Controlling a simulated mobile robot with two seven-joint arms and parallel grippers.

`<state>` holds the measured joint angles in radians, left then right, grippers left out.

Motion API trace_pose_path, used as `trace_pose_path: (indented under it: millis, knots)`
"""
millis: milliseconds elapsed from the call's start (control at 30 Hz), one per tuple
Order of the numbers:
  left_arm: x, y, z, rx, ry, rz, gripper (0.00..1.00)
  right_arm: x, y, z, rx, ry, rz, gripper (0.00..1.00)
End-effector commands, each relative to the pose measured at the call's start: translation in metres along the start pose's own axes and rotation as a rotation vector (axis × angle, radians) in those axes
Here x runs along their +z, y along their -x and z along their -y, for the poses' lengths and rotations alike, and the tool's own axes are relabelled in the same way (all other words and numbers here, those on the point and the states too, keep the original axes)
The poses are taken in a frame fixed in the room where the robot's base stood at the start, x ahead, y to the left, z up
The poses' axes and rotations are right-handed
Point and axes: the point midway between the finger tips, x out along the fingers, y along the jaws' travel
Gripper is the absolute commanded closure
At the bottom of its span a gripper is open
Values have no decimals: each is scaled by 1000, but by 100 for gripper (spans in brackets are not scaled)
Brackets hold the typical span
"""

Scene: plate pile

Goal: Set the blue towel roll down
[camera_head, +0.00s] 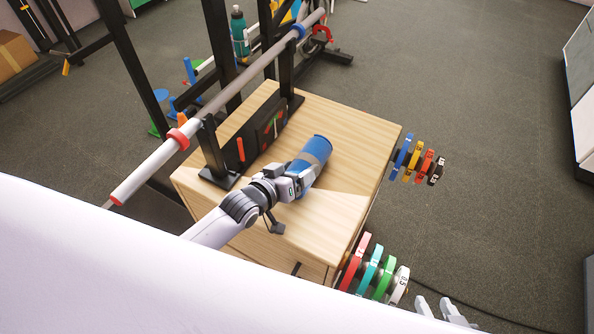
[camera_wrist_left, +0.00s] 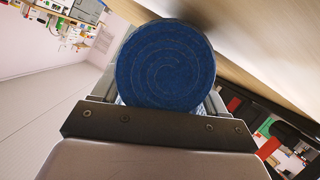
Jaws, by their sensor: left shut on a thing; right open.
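The blue towel roll (camera_head: 321,146) is over the light wooden top (camera_head: 345,120) of a box-like stand, near its middle. My left gripper (camera_head: 307,170) is shut on it, and a grey band crosses the roll. In the left wrist view the roll's round spiral end (camera_wrist_left: 165,66) faces the camera, between the fingers. The wooden surface (camera_wrist_left: 255,40) is close beside it there. I cannot tell whether the roll touches the wood. My right gripper (camera_head: 440,311) is open and empty at the lower right edge of the head view, apart from the stand.
A black rack with a long barbell (camera_head: 232,93) stands along the left of the wooden top. The wood right of the roll is bare. A teal bottle (camera_head: 239,32) is behind.

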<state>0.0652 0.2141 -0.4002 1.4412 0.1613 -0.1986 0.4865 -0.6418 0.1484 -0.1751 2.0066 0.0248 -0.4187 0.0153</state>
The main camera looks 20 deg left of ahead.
Motion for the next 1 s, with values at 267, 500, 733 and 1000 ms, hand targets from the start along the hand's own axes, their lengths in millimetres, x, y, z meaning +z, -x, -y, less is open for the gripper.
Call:
trace_pose_path:
  millis: [267, 500, 733, 1000]
  knots:
    - [1, 0, 0, 0, 1, 1, 2, 0, 0, 0, 0, 0, -1, 57]
    - [1, 0, 0, 0, 1, 1, 2, 1, 0, 0, 0, 0, -1, 57]
    - [0, 11, 0, -1, 1, 2, 2, -2, 2, -1, 2, 1, -1, 57]
    - [-1, 58, 0, -2, 1, 4, 2, -7, 7, -4, 10, 5, -5, 57]
